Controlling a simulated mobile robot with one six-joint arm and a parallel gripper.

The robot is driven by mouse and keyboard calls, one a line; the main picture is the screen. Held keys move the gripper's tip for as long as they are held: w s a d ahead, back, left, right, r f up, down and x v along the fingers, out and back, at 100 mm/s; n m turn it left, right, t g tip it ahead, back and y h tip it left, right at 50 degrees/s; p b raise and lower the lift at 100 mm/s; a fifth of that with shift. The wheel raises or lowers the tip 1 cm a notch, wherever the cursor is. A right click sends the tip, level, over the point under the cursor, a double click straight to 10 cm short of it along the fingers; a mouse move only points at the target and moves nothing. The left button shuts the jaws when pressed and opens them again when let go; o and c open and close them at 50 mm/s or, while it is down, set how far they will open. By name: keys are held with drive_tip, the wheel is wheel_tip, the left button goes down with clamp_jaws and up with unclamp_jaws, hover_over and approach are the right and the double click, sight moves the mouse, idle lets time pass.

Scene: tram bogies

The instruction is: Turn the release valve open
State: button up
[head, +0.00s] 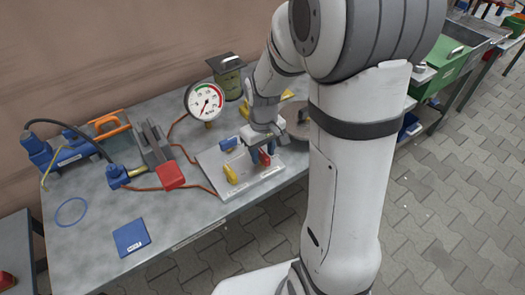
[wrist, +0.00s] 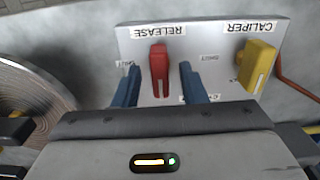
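The release valve is a red lever handle (wrist: 159,68) on a pale panel (wrist: 135,38), below an upside-down RELEASE label (wrist: 158,31). Its lever points down the wrist picture, towards my gripper. My gripper (wrist: 159,82) is open, with one blue finger on each side of the red handle and a visible gap on both sides. In the head view, my gripper (head: 261,156) is over the panel (head: 248,188), and the red handle (head: 265,158) shows only partly between the fingers.
A yellow caliper handle (wrist: 257,65) stands beside the release valve; it also shows in the head view (head: 230,174). A blue handle (head: 228,143) is behind it. A gauge (head: 204,101) stands behind the panel. A round metal disc (wrist: 28,98) lies close to my gripper's left.

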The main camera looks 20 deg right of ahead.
sight(263, 154)
drive_tip(key=shift+r, duration=0.1)
wheel_tip(263, 154, up, 7)
drive_tip(key=shift+p, duration=0.45)
drive_tip(key=shift+r, duration=0.3)
drive_tip(key=shift+s+r, duration=0.15)
drive_tip(key=shift+r, duration=0.15)
drive_tip(key=s+r+m+t+p, duration=0.2)
drive_tip(key=s+r+p, duration=0.3)
drive_tip(key=s+r, duration=0.5)
drive_tip(key=s+m, duration=0.1)
drive_tip(key=s, duration=0.2)
drive_tip(key=shift+s+r+m+t+p, duration=0.25)
drive_tip(key=shift+r+m+t+p, duration=0.05)
drive_tip(key=shift+r+m+p, duration=0.1)
